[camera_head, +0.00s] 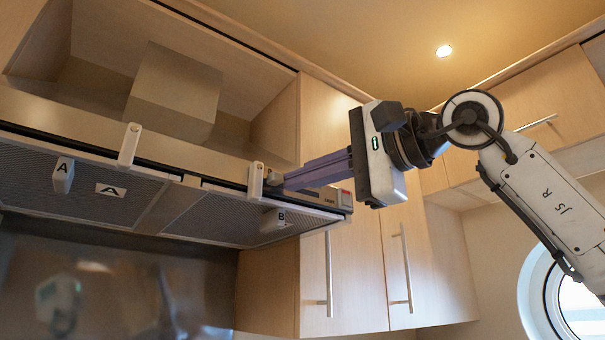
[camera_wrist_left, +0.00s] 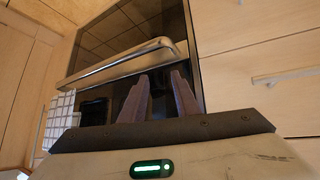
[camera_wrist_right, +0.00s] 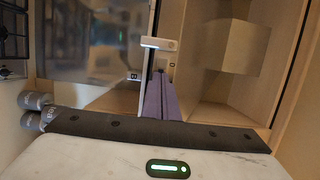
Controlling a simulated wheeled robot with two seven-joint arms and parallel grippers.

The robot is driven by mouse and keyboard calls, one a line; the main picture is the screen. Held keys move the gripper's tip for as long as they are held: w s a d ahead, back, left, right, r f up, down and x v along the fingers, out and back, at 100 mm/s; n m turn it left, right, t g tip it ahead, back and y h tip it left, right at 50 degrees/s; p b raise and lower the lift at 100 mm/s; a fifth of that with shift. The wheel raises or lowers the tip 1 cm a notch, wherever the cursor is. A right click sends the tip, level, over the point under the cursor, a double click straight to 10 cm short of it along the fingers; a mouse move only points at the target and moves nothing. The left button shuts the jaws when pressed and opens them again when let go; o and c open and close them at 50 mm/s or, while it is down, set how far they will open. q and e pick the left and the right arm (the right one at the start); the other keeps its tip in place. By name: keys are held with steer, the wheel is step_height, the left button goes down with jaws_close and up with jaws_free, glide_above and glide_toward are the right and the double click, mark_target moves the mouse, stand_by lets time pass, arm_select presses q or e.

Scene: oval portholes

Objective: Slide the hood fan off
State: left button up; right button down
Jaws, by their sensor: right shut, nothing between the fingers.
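The range hood (camera_head: 140,140) runs across the left of the head view, with a dark slot along its front. Two white slider knobs stand at this slot, a left knob (camera_head: 128,146) and a right knob (camera_head: 256,181). My right gripper (camera_head: 282,183) is shut and empty, its purple fingertips close to the right side of the right knob; whether they touch is unclear. The right wrist view shows the fingers (camera_wrist_right: 158,78) just short of a white knob (camera_wrist_right: 160,44). My left gripper (camera_wrist_left: 159,82) is open and empty, low before the oven door.
In the left wrist view, an oven handle (camera_wrist_left: 125,60) lies just beyond my left fingers.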

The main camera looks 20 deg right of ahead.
steer(key=s+d, duration=0.7)
steer(key=s, duration=0.1)
steer(key=shift+s+d+b, duration=0.25)
steer(key=shift+d+b, duration=0.15)
steer(key=shift+b, duration=0.05)
